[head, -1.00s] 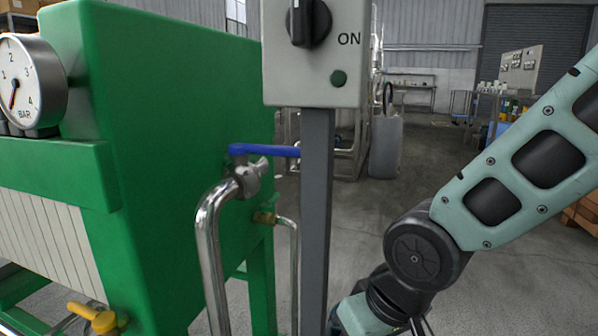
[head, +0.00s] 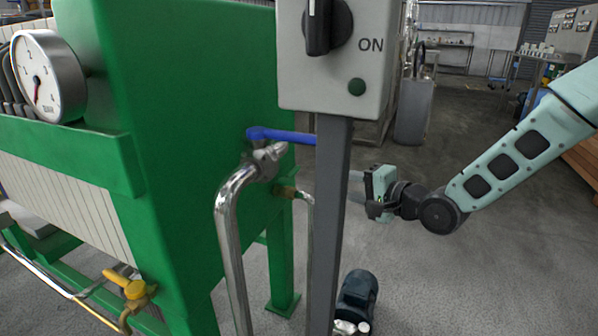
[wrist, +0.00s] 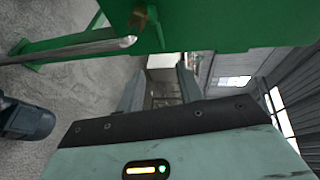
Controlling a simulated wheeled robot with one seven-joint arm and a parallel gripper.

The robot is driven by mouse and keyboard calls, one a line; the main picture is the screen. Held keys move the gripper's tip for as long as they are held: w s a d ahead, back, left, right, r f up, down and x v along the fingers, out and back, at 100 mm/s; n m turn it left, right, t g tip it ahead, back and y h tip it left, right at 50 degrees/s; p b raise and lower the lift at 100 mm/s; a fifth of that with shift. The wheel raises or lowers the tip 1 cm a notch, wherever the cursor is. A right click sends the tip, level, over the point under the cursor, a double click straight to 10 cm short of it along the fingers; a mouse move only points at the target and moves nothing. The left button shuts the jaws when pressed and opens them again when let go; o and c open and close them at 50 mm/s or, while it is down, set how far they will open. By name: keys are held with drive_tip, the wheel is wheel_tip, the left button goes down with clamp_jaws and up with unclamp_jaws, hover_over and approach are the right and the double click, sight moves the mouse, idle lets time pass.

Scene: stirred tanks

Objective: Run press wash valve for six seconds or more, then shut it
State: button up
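A valve with a blue lever (head: 285,136) sits at the top of a bent steel pipe (head: 228,240), beside the green press (head: 190,150). The lever lies roughly level, pointing right, and its end meets or passes behind the grey post; I cannot tell which. I cannot read a label on the valve. My gripper (head: 354,190) is right of the post and below the lever, pointing left, apart from the valve, its tips partly hidden by the post. In the wrist view its two fingers (wrist: 160,76) stand apart with nothing between them.
A grey post (head: 330,220) carries a switch box (head: 330,80) marked ON, between me and my gripper. A yellow-handled valve (head: 128,285) is at lower left, a pressure gauge (head: 45,75) at upper left. A dark motor (head: 357,292) stands on the floor.

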sight(293, 173)
drive_tip(key=b+x, duration=0.5)
drive_tip(key=x, duration=1.2)
drive_tip(key=shift+f, duration=0.15)
drive_tip(key=shift+a, duration=0.1)
clamp_jaws()
